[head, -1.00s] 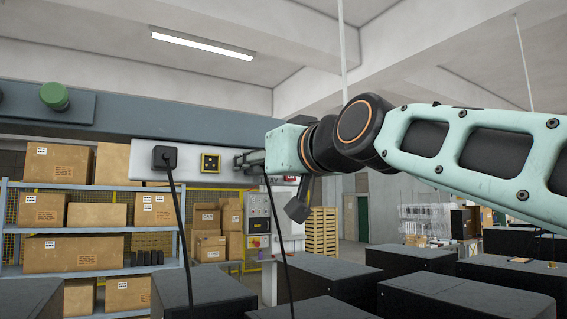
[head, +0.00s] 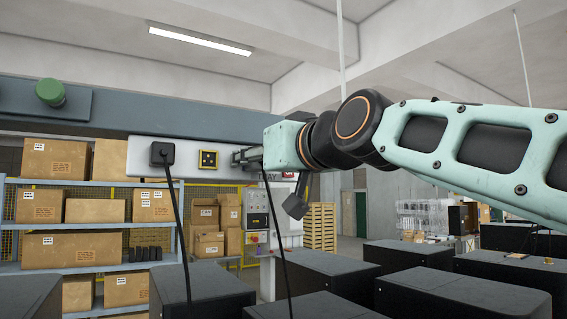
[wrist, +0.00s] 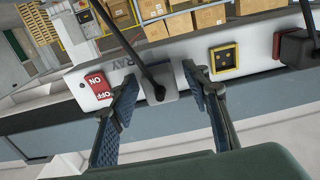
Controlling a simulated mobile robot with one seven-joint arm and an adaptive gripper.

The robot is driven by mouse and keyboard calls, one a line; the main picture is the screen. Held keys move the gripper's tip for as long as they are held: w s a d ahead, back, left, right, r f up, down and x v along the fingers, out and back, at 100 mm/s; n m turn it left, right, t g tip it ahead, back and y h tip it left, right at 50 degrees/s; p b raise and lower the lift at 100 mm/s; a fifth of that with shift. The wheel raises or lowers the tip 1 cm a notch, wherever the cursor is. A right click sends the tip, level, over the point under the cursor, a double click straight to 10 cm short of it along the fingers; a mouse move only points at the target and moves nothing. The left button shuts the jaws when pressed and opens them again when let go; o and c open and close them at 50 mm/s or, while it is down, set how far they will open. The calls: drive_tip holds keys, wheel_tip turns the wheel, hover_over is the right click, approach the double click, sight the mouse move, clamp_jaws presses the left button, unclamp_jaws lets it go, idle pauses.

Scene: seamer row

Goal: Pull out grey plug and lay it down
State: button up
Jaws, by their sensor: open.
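The grey plug (wrist: 166,82) sits in the white socket strip (head: 186,160) and has a dark cable (wrist: 142,40). In the wrist view my open gripper (wrist: 160,74) has one finger on each side of the plug, with gaps showing between fingers and plug. In the head view my gripper (head: 238,156) is at the strip's right part and hides the plug. The plug's cable (head: 279,240) hangs down below it.
A black plug (head: 162,154) with its own hanging cable is at the strip's left. A yellow-framed socket (head: 208,159) lies between the two plugs. A red ON/OFF switch (wrist: 98,84) is beside the grey plug. Dark cabinets (head: 320,270) stand below.

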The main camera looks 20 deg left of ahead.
idle(0.3)
clamp_jaws()
drive_tip(key=shift+d+f+b, duration=0.15)
drive_tip(key=shift+b, duration=0.15)
drive_tip(key=shift+s+d, duration=0.15)
drive_tip(key=shift+d, duration=0.05)
drive_tip(key=shift+b+v, duration=1.65)
drive_tip(key=shift+v, duration=0.95)
drive_tip(key=shift+s, duration=0.1)
